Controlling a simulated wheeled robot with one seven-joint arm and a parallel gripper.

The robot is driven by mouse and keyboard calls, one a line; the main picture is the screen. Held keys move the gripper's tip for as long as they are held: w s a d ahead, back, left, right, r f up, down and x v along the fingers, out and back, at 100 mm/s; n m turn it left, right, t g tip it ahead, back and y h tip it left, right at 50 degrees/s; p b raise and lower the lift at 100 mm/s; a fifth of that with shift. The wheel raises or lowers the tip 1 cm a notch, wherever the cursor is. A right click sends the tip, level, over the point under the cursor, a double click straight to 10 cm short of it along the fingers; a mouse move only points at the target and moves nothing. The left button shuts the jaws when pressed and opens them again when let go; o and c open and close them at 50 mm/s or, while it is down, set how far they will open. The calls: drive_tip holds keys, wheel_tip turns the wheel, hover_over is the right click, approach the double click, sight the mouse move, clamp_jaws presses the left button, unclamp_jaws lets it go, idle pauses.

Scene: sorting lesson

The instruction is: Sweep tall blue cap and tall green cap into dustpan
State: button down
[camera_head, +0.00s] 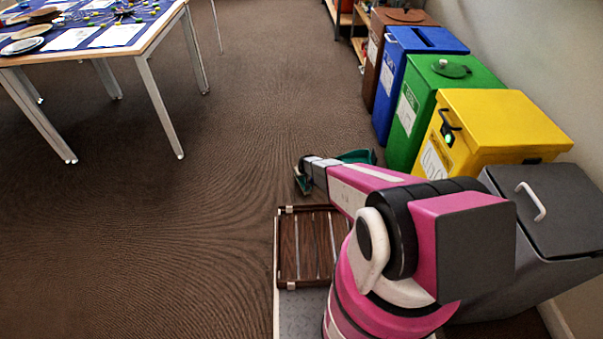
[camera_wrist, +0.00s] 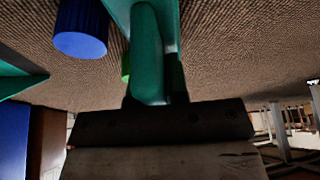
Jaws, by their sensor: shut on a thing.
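My gripper (camera_wrist: 152,101) is shut on the teal brush handle (camera_wrist: 150,50), low over the carpet. The brush also shows beside my wrist in the head view (camera_head: 303,184); its bristles are not clear. In the upside-down wrist view, the tall blue cap (camera_wrist: 80,30) is on the carpet beside the brush, on the side toward the dustpan (camera_wrist: 18,78). Only a bright sliver of the tall green cap (camera_wrist: 126,66) shows behind the handle. The teal dustpan (camera_head: 358,156) lies beyond my arm in the head view. My arm hides both caps there.
A row of bins, brown (camera_head: 377,65), blue (camera_head: 395,85), green (camera_head: 411,125), yellow (camera_head: 480,150) and grey (camera_head: 560,215), lines the right wall. A table (camera_head: 150,40) with scattered small items is at upper left. The carpet between is clear.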

drive_tip(key=shift+f, duration=0.5)
drive_tip(key=shift+w+d+r, duration=0.1)
drive_tip(key=shift+w+d, duration=0.75)
drive_tip(key=shift+d, duration=1.55)
drive_tip(key=shift+w+d+f, duration=0.1)
drive_tip(key=shift+w+d, duration=0.8)
drive_tip(key=shift+d, duration=1.55)
drive_tip(key=shift+w+d+r, duration=0.1)
drive_tip(key=shift+w+d, duration=0.75)
drive_tip(key=shift+d, duration=1.55)
drive_tip(key=shift+w+a+m+h, duration=0.1)
drive_tip(key=shift+w+m+h, duration=0.35)
drive_tip(key=shift+m, duration=0.55)
drive_tip(key=shift+w+m+h, duration=0.35)
drive_tip(key=shift+w+m, duration=0.05)
drive_tip(key=shift+m, duration=0.6)
drive_tip(key=shift+d+r, duration=0.15)
drive_tip(key=shift+d, duration=1.15)
drive_tip(key=shift+d+r, duration=0.1)
drive_tip(key=shift+d, duration=6.05)
drive_tip(key=shift+s+d+r, duration=0.1)
drive_tip(key=shift+d+r, duration=0.05)
drive_tip(key=shift+r, duration=0.1)
wheel_tip(320, 180, up, 6)
drive_tip(key=a, duration=0.1)
drive_tip(key=shift+a, duration=0.25)
